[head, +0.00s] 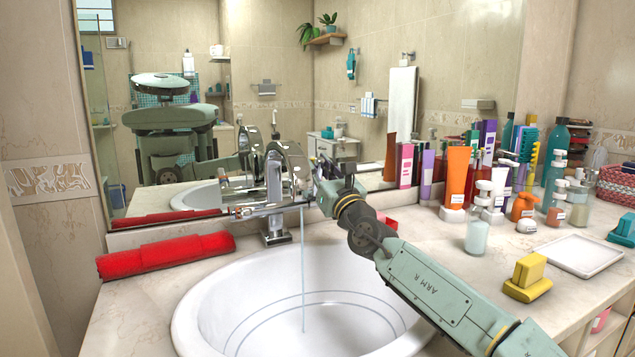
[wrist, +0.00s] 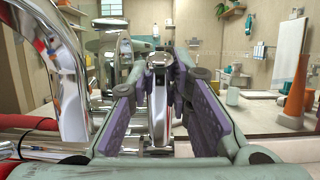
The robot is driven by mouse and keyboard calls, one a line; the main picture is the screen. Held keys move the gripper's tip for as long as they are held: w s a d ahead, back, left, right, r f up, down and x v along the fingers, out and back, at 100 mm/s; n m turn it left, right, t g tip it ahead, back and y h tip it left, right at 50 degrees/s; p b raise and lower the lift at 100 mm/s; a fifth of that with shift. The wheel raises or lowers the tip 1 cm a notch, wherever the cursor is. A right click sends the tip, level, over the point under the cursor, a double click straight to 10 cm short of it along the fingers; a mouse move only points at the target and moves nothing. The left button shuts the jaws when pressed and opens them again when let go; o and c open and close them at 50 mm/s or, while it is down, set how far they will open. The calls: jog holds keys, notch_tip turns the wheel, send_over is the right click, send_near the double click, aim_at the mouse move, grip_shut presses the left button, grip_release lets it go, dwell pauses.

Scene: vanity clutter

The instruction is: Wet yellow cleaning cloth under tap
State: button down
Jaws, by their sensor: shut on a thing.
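The chrome tap (head: 276,200) stands at the back of the white sink (head: 205,310). A thin stream of water (head: 303,265) falls from it into the basin. My gripper (head: 322,190) is at the tap, on its right side. In the wrist view, the purple-padded fingers of my gripper (wrist: 160,90) are shut on an upright chrome tap handle (wrist: 160,112). A yellow piece (head: 527,275) in two parts lies on the counter at the right, well away from my gripper. I cannot tell whether it is cloth or sponge.
A rolled red towel (head: 165,255) lies left of the sink. Bottles and tubes, including an orange tube (head: 457,178), crowd the back right counter. A white tray (head: 583,255) sits at the right. The mirror (head: 290,60) rises close behind the tap.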

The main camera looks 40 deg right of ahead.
dwell(0.3)
jog(key=c, duration=1.4)
grip_release()
jog(key=shift+c, duration=0.2)
jog(key=v, duration=0.7)
jog(key=shift+s, duration=0.25)
jog(key=shift+a+f, duration=0.1)
